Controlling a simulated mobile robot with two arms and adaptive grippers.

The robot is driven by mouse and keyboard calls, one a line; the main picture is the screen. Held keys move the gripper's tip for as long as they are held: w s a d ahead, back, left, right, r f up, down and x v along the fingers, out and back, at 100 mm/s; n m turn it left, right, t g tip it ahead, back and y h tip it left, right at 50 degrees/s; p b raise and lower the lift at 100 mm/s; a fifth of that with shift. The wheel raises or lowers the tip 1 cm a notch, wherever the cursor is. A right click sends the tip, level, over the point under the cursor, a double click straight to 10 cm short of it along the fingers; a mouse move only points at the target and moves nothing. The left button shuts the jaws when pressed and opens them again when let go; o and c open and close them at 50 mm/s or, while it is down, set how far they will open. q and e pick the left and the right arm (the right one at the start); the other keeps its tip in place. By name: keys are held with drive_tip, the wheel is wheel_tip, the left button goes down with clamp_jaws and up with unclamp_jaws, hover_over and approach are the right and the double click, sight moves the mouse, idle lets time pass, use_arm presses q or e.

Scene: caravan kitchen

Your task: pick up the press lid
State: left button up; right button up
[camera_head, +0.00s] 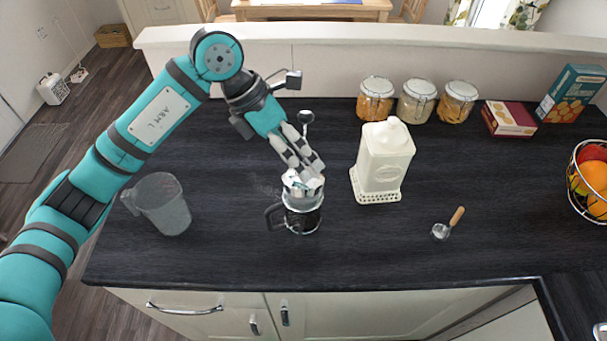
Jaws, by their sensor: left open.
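The coffee press (302,219) stands upright on the dark counter, a glass jug with a black handle on its left and dark contents low down. Its pale lid (303,196) is at the top, partly covered by my fingers. A plunger knob (306,117) on a thin rod rises behind my gripper. My left gripper (304,178) comes from the upper left and points down at the lid. Its fingers are open and right at the lid; I cannot tell whether they touch it. My right gripper is not in view.
A glass measuring jug (166,205) stands to the left and a white lidded canister (384,160) to the right. A small scoop (448,224) lies farther right. Jars (416,101), boxes (509,118) and a fruit basket (590,182) line the back and right. The front counter is clear.

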use_arm(q)
drive_tip(key=p+x, duration=0.2)
drive_tip(key=x, duration=0.2)
drive_tip(key=shift+w+f+p, duration=0.15)
drive_tip(key=shift+f+p, duration=0.15)
drive_tip(key=shift+p, duration=0.05)
drive_tip(key=shift+f, duration=0.35)
drive_tip(key=shift+c, duration=0.3)
drive_tip(key=c, duration=1.3)
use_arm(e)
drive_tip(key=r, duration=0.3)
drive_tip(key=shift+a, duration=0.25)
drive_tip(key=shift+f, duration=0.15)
